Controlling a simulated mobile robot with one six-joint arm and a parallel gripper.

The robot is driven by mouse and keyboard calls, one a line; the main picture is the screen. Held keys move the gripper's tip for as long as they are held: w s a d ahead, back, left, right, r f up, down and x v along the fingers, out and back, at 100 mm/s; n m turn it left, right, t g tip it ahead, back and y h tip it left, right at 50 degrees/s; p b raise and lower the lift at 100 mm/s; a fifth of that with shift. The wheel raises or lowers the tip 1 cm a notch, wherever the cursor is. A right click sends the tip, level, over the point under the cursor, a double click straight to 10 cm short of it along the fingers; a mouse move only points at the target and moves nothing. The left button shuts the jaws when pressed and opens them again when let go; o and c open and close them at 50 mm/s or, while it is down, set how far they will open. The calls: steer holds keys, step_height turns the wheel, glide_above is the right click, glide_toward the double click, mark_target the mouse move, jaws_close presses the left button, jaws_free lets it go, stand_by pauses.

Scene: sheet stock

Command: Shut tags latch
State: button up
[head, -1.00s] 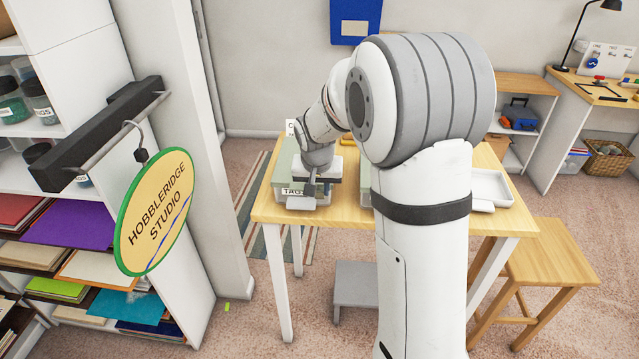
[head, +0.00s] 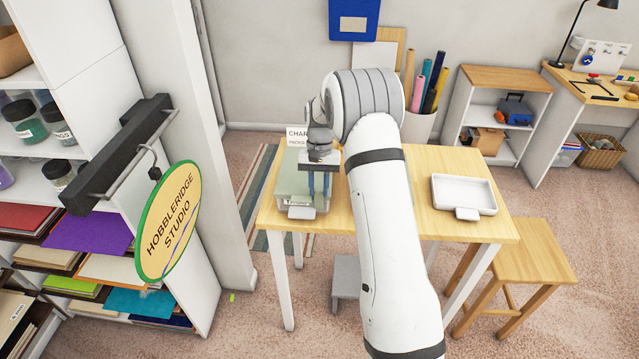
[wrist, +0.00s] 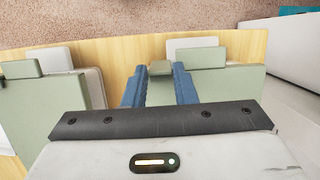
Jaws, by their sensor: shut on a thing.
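The tags box (head: 291,186) is a clear tub with a grey-green lid, standing on the left end of the wooden table. Its front label (head: 298,203) is small and hard to read now. A pale ledge (head: 301,213) sticks out at its front. My gripper (head: 320,192) points down over the right part of this box. In the wrist view, its blue fingers straddle a small grey-green tab (wrist: 160,68) beside the lid (wrist: 230,85), and are shut on it. Whether this tab is the latch I cannot tell; its lower part is hidden.
A second grey-green lidded box (wrist: 35,105) stands alongside, mostly hidden by my arm in the head view. A white tray (head: 463,196) lies on the right of the table (head: 425,225). A hanging sign (head: 168,220) and shelves are at the left.

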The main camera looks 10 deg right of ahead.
steer(key=o, duration=1)
steer(key=b+v, duration=0.2)
steer(key=v, duration=0.5)
steer(key=shift+w+r, duration=0.15)
steer(key=shift+r, duration=0.15)
steer(key=shift+d, duration=0.1)
